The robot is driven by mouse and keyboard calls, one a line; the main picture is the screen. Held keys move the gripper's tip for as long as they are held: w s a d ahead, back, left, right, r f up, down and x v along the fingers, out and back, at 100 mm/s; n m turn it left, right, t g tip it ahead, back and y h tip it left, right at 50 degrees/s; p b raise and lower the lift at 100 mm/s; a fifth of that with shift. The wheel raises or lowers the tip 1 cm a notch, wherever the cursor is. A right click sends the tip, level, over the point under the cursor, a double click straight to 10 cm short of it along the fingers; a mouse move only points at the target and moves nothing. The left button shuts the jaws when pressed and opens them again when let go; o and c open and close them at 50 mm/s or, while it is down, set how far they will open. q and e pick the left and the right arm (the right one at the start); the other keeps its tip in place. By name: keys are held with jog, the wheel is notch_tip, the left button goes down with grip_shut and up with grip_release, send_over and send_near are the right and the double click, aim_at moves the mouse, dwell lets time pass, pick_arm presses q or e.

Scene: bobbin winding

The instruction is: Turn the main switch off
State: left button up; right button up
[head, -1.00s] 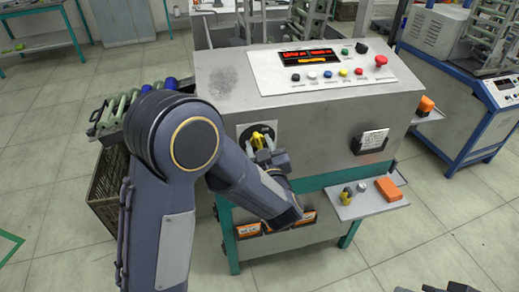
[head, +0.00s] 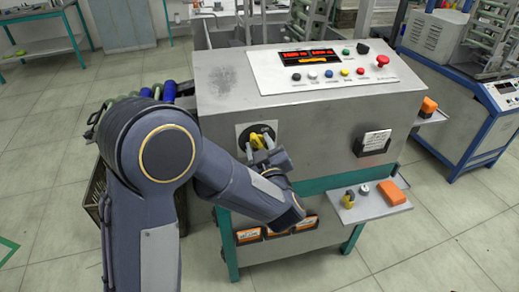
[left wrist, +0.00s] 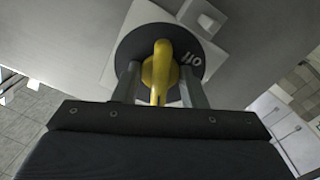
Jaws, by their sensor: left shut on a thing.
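The main switch is a yellow handle (left wrist: 160,72) on a round black disc (left wrist: 128,50) on the machine's front. In the left wrist view the handle stands upright in the picture, and the lettering "Off" shows on the disc to its right, upside down. My left gripper (left wrist: 160,88) has one finger on each side of the handle and is shut on it. In the head view the yellow handle (head: 258,140) shows just above the gripper (head: 262,150), whose fingers partly cover the switch. My right gripper is not in view.
Above the switch is a sloping control panel (head: 320,68) with a lit red display, coloured buttons and a red mushroom button (head: 383,60). A side shelf (head: 360,208) at the lower right holds an orange block (head: 393,190) and small parts. A card holder (head: 372,142) sticks out right of the switch.

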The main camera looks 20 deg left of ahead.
pick_arm(q)
jog(key=shift+f+n+b, duration=0.15)
jog(key=shift+n+b, duration=0.85)
jog(key=shift+b, duration=0.2)
jog(key=shift+n+b, duration=1.4)
jog(key=shift+b, duration=0.5)
jog(key=shift+n+b, duration=0.7)
jog(key=shift+b, duration=0.05)
